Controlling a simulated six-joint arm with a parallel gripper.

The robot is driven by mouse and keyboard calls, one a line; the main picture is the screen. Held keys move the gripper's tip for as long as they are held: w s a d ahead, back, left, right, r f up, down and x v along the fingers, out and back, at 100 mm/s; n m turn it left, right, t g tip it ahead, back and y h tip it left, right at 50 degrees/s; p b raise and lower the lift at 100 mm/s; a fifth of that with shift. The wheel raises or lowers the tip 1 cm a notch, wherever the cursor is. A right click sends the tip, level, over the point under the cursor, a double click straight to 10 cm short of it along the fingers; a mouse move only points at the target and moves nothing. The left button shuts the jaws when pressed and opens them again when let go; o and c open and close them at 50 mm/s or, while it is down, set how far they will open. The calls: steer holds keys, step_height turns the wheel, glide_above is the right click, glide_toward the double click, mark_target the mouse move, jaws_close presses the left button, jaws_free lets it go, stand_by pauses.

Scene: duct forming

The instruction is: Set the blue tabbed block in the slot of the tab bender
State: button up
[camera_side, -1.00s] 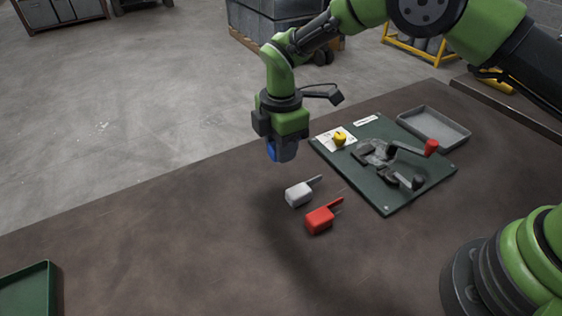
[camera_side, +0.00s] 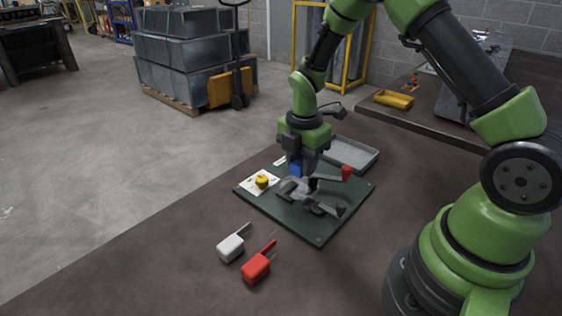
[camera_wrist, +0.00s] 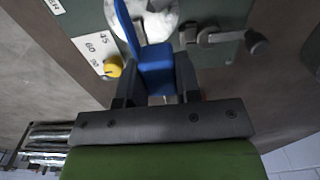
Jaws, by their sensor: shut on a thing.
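My gripper (camera_side: 301,172) is shut on the blue tabbed block (camera_side: 295,165) and holds it over the tab bender (camera_side: 300,190). In the wrist view the blue block (camera_wrist: 154,68) sits between the jaws (camera_wrist: 155,85), its long tab pointing to the top of the picture. The bender is a grey metal fixture on a dark green plate (camera_side: 320,230), with a red-knobbed handle (camera_side: 346,173) and a black-knobbed handle (camera_wrist: 257,43). The slot is hidden behind the gripper and block, so I cannot tell whether the block touches the bender.
A yellow knob (camera_side: 262,181) stands on a white dial card at the plate's left. A white tabbed block (camera_side: 231,247) and a red tabbed block (camera_side: 256,268) lie in front of the plate. A grey tray (camera_side: 352,153) sits behind it. The table's left front is clear.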

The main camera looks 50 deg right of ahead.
mark_target(300, 195)
steer(key=shift+f, duration=3.2)
steer(key=shift+f, duration=0.2)
steer(key=o, duration=0.8)
